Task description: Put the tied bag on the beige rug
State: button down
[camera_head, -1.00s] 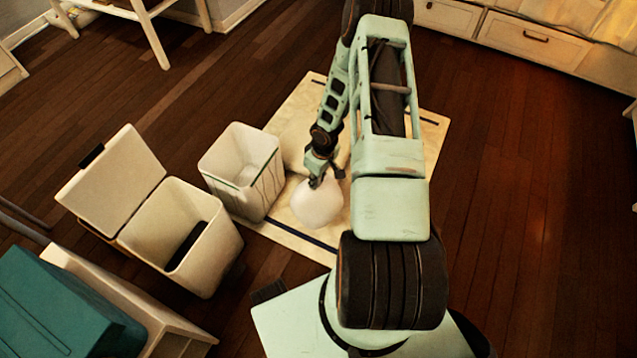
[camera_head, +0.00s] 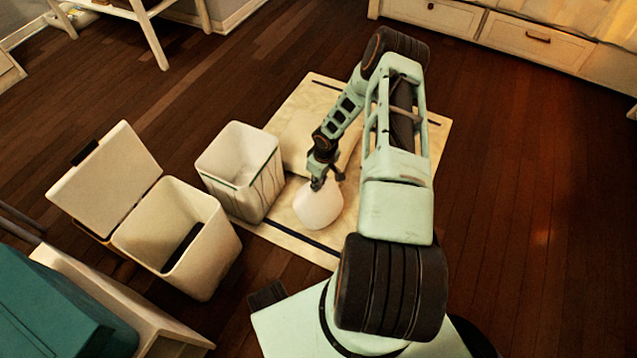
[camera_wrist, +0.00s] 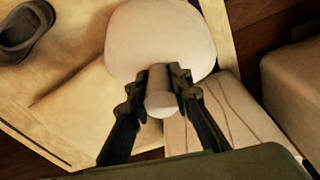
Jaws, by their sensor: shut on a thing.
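The tied bag (camera_head: 319,207) is a rounded white bundle with a knotted top. My gripper (camera_head: 325,181) is above it and shut on its knot. In the wrist view the bag (camera_wrist: 160,38) fills the top middle, and the fingers of my gripper (camera_wrist: 160,88) pinch the pale knot from both sides. The beige rug (camera_head: 424,134) lies on the dark wood floor under the arm and the bag. The bag is over the rug's near part, close to its dark stripe. I cannot tell whether the bag touches the rug.
A white open bin (camera_head: 240,180) stands at the rug's left edge, beside the bag. A larger bin (camera_head: 205,255) with its lid raised is farther left. A dark shoe (camera_wrist: 22,32) lies on the rug in the wrist view. A white drawer unit (camera_head: 530,38) is at the back.

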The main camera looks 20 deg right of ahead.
jog(key=shift+f, duration=0.1)
jog(key=c, duration=1.7)
grip_release()
jog(key=shift+c, duration=0.2)
notch_tip(320, 180, up, 12)
jog(key=s+p, duration=0.1)
jog(key=p, duration=0.3)
jog(key=shift+s+d, duration=0.15)
jog(key=shift+d, duration=0.15)
